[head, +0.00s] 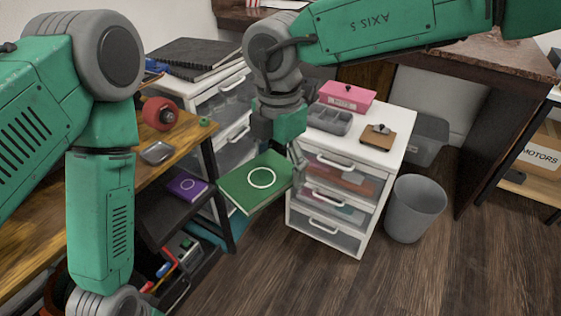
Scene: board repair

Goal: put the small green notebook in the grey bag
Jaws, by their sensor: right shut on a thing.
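A green notebook (236,191) with a white ring on its cover is held in the air, left of the white drawer unit. My right gripper (292,165) comes down from above and is shut on the notebook's right edge. The notebook is tilted, with its cover facing up. I cannot make out a grey bag for certain. My left arm hangs down at the left, and its gripper is below the picture.
A white drawer unit (328,240) carries a pink box (347,96), a grey divided tray (332,119) and a wooden block. A grey bin (415,208) stands right of it. A purple notebook (186,185) lies on the dark shelf at left. The front floor is clear.

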